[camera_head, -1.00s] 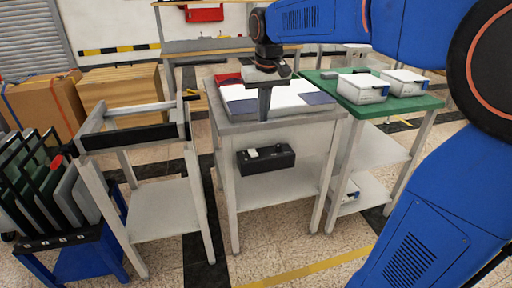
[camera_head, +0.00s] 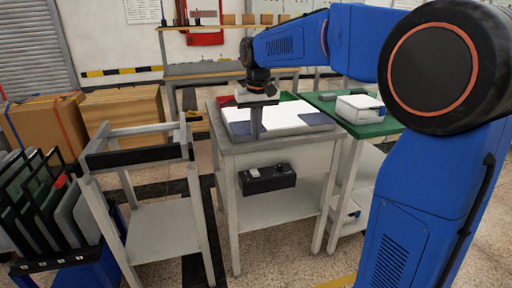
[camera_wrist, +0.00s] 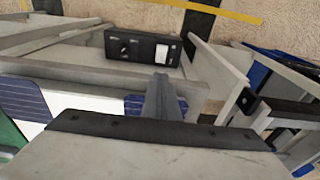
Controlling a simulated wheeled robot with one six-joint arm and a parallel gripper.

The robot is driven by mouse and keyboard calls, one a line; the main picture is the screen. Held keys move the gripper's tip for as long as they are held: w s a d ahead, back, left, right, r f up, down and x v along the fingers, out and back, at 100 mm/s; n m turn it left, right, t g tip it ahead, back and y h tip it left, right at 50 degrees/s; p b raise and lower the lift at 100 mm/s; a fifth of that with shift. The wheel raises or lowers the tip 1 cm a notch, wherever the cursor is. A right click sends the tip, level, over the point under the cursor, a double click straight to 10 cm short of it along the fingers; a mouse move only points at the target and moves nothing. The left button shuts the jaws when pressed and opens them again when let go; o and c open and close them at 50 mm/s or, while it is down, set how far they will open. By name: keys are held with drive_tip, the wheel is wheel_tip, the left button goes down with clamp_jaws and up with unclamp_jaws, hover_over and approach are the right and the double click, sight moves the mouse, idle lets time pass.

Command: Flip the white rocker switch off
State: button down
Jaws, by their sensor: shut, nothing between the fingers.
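The white rocker switch (camera_head: 254,172) is on the left part of a black switch box (camera_head: 275,181) fixed to the front of the middle grey table, below its top. In the wrist view the white rocker (camera_wrist: 162,54) is at the right end of the black box (camera_wrist: 125,50), with a round dark knob toward the other end. Its on or off position is too small to tell. My gripper (camera_head: 256,135) points down over the front of the tabletop, above the box and apart from it. Its fingers (camera_wrist: 163,80) are shut and empty.
White panels with dark blue pieces (camera_head: 316,119) lie on the middle table (camera_head: 230,143). A green-topped table (camera_head: 372,131) with a white box (camera_head: 359,108) stands at right. An empty grey frame stand (camera_head: 165,213) and a rack of panels (camera_head: 65,210) are at left.

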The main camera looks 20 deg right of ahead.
hover_over(255, 172)
wheel_tip(255, 172, down, 9)
drive_tip(key=shift+s+r, duration=0.15)
drive_tip(key=f, duration=0.1)
drive_tip(key=s+f, duration=0.1)
drive_tip(key=f, duration=0.1)
drive_tip(key=shift+s+f, duration=0.25)
drive_tip(key=shift+f, duration=0.25)
drive_tip(key=shift+s+f, duration=0.1)
drive_tip(key=shift+s+f+t, duration=0.3)
drive_tip(key=shift+s+t, duration=0.05)
drive_tip(key=shift+t, duration=0.25)
drive_tip(key=shift+w, duration=0.3)
drive_tip(key=shift+w+r, duration=0.2)
drive_tip(key=shift+w, duration=0.4)
